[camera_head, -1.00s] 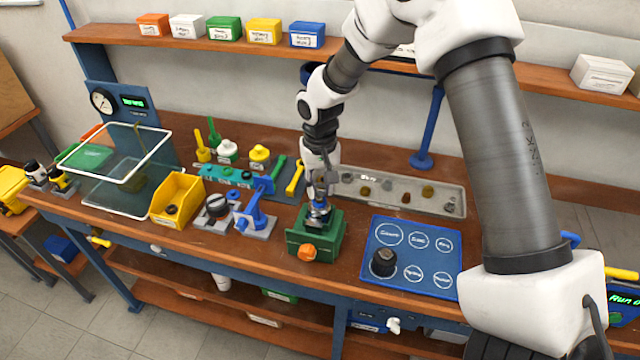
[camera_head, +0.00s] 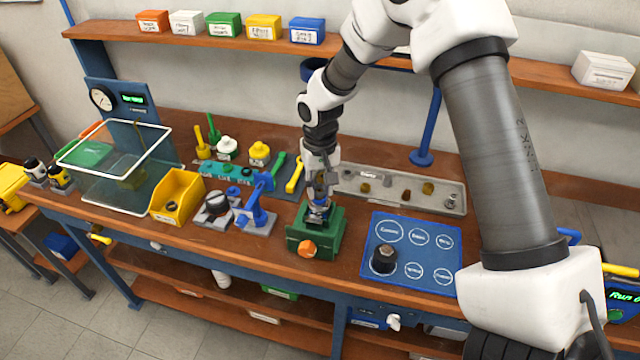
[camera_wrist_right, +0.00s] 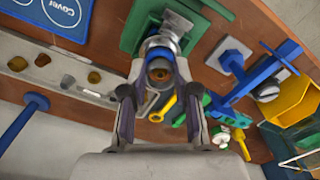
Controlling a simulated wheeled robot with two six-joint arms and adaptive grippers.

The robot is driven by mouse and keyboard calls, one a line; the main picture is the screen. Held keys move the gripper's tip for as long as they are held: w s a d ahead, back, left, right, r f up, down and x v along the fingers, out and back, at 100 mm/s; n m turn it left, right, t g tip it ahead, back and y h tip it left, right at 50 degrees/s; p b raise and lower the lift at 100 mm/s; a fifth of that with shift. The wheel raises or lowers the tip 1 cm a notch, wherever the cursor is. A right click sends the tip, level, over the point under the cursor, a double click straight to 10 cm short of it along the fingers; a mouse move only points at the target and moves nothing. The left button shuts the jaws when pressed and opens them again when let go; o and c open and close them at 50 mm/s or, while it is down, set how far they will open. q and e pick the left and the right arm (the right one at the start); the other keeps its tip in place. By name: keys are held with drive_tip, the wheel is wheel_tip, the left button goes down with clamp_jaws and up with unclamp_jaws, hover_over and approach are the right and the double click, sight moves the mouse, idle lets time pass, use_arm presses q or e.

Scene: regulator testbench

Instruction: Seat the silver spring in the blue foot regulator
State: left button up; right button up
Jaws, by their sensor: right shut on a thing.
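My right gripper (camera_head: 319,197) points down just above the green vise (camera_head: 314,237). A silver body with a blue part (camera_head: 318,213), apparently the blue foot regulator, stands in the vise directly under the fingertips. It also shows at the top of the right wrist view (camera_wrist_right: 172,27). The fingers hide how far the spring is inside the body. My left gripper is not in view.
A blue mat (camera_head: 412,255) with labelled circles and a dark knob (camera_head: 383,259) lies right of the vise. A grey parts tray (camera_head: 450,198) is behind. Blue tool stands (camera_head: 257,210), a yellow bin (camera_head: 177,197) and a clear guard box (camera_head: 120,170) stand left.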

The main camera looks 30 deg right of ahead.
drive_tip(key=shift+f, duration=0.35)
idle(0.5)
drive_tip(key=o, duration=1.6)
wheel_tip(320, 180, up, 8)
drive_tip(key=p, duration=0.7)
